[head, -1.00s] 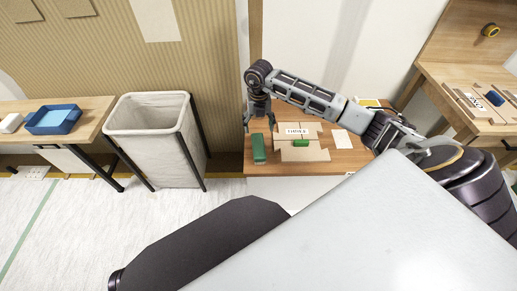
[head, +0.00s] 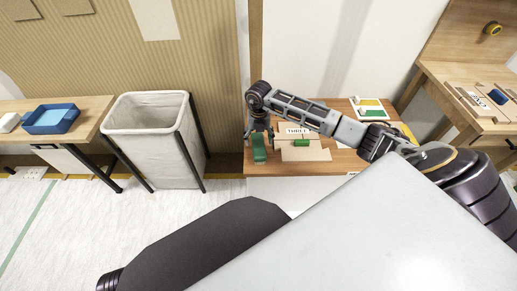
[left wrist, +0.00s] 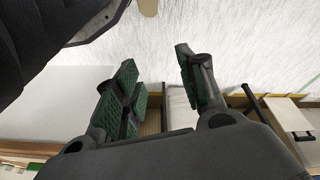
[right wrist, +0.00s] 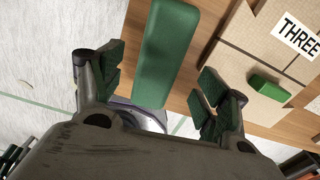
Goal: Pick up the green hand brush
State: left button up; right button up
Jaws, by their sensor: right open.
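The green hand brush (head: 259,150) lies at the left end of the low wooden table, its far part hidden by my right gripper in the head view. My right gripper (head: 259,130) is open above it. In the right wrist view the long green brush (right wrist: 166,50) runs between the two fingers of the open right gripper (right wrist: 160,85), with no clear contact visible. My left gripper (left wrist: 158,88) is open and empty, seen only in the left wrist view.
A board labelled THREE (right wrist: 240,65) with a small green block (right wrist: 268,87) lies right of the brush. A white bin (head: 145,145) stands left of the table (head: 345,165). A blue tray (head: 52,119) sits on the far left table. A sheet with yellow and green patches (head: 370,108) lies at the back.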

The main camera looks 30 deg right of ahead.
aim_at(259, 144)
pick_arm(q)
jog(key=shift+s+f, duration=0.1)
pick_arm(e)
jog(key=shift+f, duration=0.4)
jog(key=shift+f+b, duration=0.35)
jog(key=shift+f, duration=0.05)
jog(key=shift+f+b, duration=0.55)
jog(key=shift+f, duration=1.25)
pick_arm(q)
jog(key=r, duration=0.2)
jog(key=shift+d+r+t, duration=0.25)
jog(key=shift+r+t, duration=0.05)
jog(key=shift+r, duration=0.1)
jog(key=shift+f, duration=0.1)
pick_arm(e)
jog(key=shift+c, duration=0.3)
jog(key=c, duration=1.1)
